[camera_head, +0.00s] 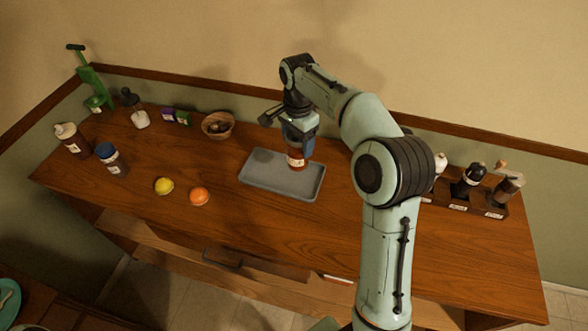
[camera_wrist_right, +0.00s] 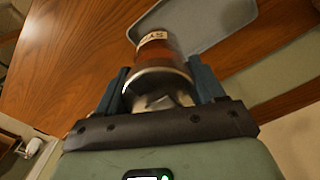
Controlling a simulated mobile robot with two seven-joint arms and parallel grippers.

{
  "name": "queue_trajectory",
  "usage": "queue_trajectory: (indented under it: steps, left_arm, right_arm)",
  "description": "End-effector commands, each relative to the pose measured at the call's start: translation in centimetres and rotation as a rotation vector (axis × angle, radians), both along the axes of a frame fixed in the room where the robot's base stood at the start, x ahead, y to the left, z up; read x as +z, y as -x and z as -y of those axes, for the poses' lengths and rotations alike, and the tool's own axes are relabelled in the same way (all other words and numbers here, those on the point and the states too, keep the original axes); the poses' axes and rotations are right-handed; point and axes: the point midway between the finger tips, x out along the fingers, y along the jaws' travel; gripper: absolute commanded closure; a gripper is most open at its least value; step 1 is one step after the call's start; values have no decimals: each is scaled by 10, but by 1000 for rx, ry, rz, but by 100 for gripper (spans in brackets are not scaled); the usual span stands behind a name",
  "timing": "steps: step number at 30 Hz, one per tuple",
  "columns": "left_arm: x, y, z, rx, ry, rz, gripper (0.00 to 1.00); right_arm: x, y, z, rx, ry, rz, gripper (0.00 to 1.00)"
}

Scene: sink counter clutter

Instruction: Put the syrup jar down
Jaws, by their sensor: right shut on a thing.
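The syrup jar (camera_head: 297,157) is a reddish-brown jar with a pale label. It is upright or nearly so over the back right part of the grey tray (camera_head: 255,188). My right gripper (camera_head: 300,137) points down and is shut around the jar's upper part. In the right wrist view, the jar (camera_wrist_right: 160,58) sits between the two fingers (camera_wrist_right: 160,88), and the tray (camera_wrist_right: 205,25) shows beyond it. I cannot tell whether the jar's base touches the tray. My left gripper is not in view.
A lemon (camera_head: 164,186) and an orange (camera_head: 199,196) lie left of the tray. A wicker bowl (camera_head: 217,125), small boxes (camera_head: 175,116) and several bottles (camera_head: 112,160) stand farther left. A rack with bottles (camera_head: 458,208) stands at right. The rest of the tray looks clear.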

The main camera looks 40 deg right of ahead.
Motion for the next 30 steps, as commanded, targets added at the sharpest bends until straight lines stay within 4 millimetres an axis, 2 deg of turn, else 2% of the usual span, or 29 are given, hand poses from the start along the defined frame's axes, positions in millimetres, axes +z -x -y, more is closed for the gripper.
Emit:
queue_trajectory:
  steps: [1, 4, 13, 18, 21, 30]
  left_arm:
    - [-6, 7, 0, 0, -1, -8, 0]
    - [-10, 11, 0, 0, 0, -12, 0]
    - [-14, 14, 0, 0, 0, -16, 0]
    - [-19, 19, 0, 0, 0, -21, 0]
    - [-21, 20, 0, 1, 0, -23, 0]
    - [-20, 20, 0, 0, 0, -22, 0]
  right_arm:
    - [-17, 2, 0, 0, 0, -5, 78]
    - [-37, 1, 0, 1, -1, -2, 78]
    - [-64, 0, 0, 1, 0, 2, 78]
    - [-95, 1, 0, 0, 0, -1, 78]
    - [-107, 0, 0, 0, 1, 1, 78]
    - [-110, -1, 0, 1, 1, 5, 78]
